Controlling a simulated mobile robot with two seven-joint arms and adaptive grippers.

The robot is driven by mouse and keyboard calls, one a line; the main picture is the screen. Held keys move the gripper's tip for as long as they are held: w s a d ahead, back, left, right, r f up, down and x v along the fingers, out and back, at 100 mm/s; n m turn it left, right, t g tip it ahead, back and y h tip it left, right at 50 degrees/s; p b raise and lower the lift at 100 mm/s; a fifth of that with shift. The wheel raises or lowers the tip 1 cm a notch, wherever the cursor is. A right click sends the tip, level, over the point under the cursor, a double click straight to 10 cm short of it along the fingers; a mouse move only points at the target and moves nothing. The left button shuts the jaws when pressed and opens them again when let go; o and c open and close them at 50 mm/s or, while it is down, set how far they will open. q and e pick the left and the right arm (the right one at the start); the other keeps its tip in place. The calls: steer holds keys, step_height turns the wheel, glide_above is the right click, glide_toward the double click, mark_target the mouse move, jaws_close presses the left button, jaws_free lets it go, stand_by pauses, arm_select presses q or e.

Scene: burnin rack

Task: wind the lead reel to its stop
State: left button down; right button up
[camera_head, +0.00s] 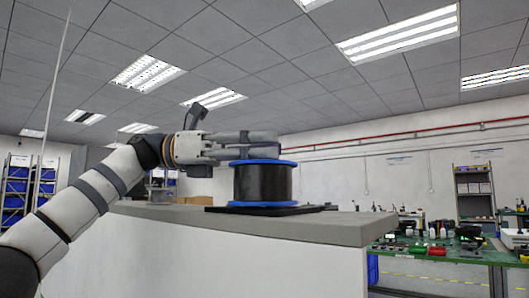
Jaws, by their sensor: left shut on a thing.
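The lead reel (262,184) is a black drum with blue flanges at top and bottom. It stands upright on a dark flat base plate (300,209) on the grey top of a white cabinet. My left gripper (258,142) reaches in from the left, level with the reel's top flange. Its fingers point right over the top of the reel and are shut on a part there; the fingers hide most of that part, likely the reel's crank or knob. My right gripper is not in this view.
The cabinet top (345,229) is bare at its right end. A cardboard box (196,200) sits behind the reel at left. Beyond stand a green workbench (440,250) with small items, a shelf (475,192), and a rack of blue bins (14,190) at far left.

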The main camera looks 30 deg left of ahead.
arm_select(q)
steer(key=shift+f+m+g+h, duration=0.1)
steer(key=shift+m+g+h, duration=0.2)
steer(key=shift+m+g, duration=0.3)
steer(key=shift+g, duration=0.3)
steer(key=c, duration=1.5)
jaws_free()
steer(key=shift+d, duration=0.1)
steer(key=shift+o, duration=0.2)
steer(key=shift+s+a, duration=0.1)
steer(key=shift+a, duration=0.3)
steer(key=v, duration=0.6)
steer(key=shift+s+a, duration=0.15)
steer(key=shift+a, duration=0.2)
